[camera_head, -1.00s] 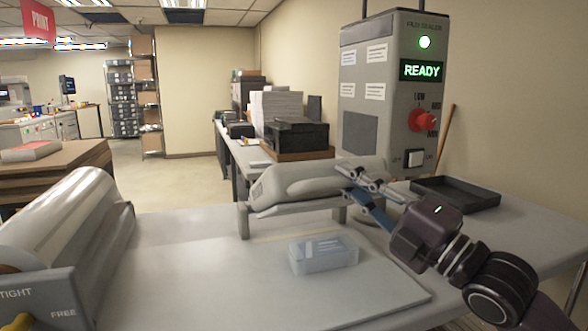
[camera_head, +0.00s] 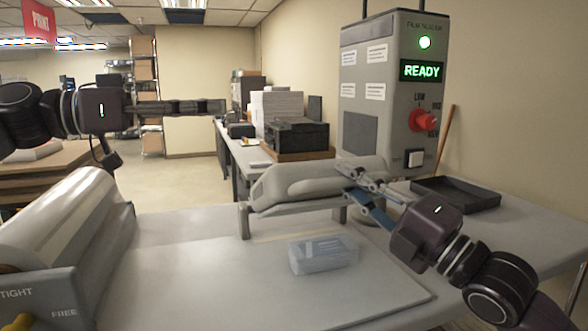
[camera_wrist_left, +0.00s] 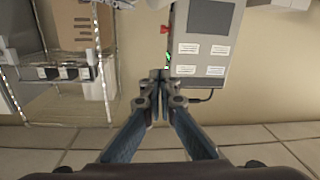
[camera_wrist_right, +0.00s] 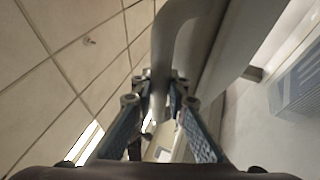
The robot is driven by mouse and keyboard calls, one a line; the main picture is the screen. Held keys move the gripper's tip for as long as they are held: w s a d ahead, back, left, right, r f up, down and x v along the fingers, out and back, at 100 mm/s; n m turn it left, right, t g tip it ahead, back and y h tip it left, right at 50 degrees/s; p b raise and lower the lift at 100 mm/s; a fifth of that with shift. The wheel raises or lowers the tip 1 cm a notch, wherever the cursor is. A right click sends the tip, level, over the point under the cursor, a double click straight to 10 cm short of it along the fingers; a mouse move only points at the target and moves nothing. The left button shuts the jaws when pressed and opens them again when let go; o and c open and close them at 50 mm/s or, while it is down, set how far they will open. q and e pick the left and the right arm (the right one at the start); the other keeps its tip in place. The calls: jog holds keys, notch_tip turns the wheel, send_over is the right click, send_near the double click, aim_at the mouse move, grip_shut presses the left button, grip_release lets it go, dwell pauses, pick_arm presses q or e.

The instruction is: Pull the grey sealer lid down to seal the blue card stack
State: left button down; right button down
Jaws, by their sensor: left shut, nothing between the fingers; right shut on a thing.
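The grey sealer lid (camera_head: 290,190) is raised on its stand at the back of the bench, above and behind the blue card stack (camera_head: 322,256). The stack lies on the grey work surface and looks wrapped in clear film; it also shows at the right of the right wrist view (camera_wrist_right: 298,82). My right gripper (camera_head: 352,170) is shut on the lid's grey handle bar (camera_wrist_right: 172,40), reaching in from the right. My left gripper (camera_head: 220,107) is shut and empty, held up at the left, well away from the lid.
A film roll (camera_head: 65,220) stands at the left of the bench. The control box (camera_head: 390,100) shows READY, with a green lamp and a red knob. A black tray (camera_head: 456,195) sits at the right. The bench in front of the stack is clear.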

pick_arm(q)
jog(key=s+d+f+n+g+y, duration=0.1)
jog(key=s+d+f+g, duration=0.1)
jog(key=s+d+f, duration=0.15)
send_over(294, 188)
jog(key=w, duration=0.1)
notch_tip(294, 188, down, 2)
jog(key=shift+a+f, duration=0.15)
jog(key=shift+f, duration=0.05)
jog(key=shift+s+f, duration=0.15)
jog(key=shift+f, duration=0.45)
jog(key=shift+s+f, duration=0.15)
jog(key=shift+f, duration=0.45)
jog(key=shift+s+f, duration=0.2)
jog(key=shift+f, duration=0.4)
